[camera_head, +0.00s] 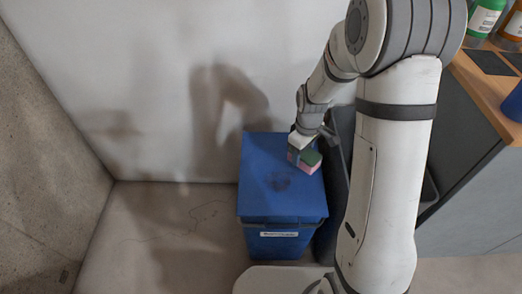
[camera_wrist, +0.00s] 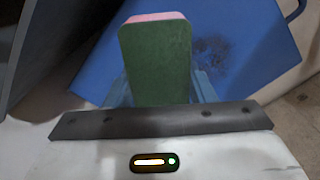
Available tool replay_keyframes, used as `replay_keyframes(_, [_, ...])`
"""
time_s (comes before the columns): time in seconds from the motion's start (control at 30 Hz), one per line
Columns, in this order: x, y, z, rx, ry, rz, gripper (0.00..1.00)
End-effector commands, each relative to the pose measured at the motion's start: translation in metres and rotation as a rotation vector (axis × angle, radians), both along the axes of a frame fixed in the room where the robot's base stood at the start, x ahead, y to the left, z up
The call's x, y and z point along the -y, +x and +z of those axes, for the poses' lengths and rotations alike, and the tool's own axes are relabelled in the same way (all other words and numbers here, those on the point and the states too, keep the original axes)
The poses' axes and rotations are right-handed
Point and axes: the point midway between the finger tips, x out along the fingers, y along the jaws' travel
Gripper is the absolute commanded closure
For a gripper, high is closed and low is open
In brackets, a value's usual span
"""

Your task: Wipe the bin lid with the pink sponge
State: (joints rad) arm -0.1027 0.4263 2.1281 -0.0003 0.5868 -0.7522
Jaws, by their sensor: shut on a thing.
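The bin lid (camera_head: 258,200) is the flat blue top of a blue bin (camera_head: 280,243) standing on the floor. A dark smudge (camera_head: 279,181) marks the middle of the lid and also shows in the wrist view (camera_wrist: 211,50). My gripper (camera_head: 302,152) is shut on the pink sponge (camera_head: 305,167), which has a green upper layer. In the wrist view the sponge (camera_wrist: 155,60) sticks out from the jaws, green face toward the camera, pink edge at the far end. It is over the lid, right of the smudge in the head view. I cannot tell whether it touches the lid.
A dark grey bin (camera_head: 333,185) stands close at the blue bin's right, partly hidden by my arm. A grey cabinet with a wooden top (camera_head: 487,84) holds bottles at the right. A pale wall (camera_head: 150,80) is behind. The floor at left (camera_head: 165,225) is clear.

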Motion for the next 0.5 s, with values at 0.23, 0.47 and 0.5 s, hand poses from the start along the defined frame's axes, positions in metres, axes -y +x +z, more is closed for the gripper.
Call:
replay_keyframes(0.23, [-0.001, 0.0, 0.022, 0.0, 0.0, 0.001, 0.79])
replay_keyframes(0.47, [-0.001, 0.0, 0.024, -0.001, 0.001, 0.001, 0.79])
replay_keyframes(0.5, [-0.001, 0.0, 0.024, 0.0, 0.0, 0.001, 0.79])
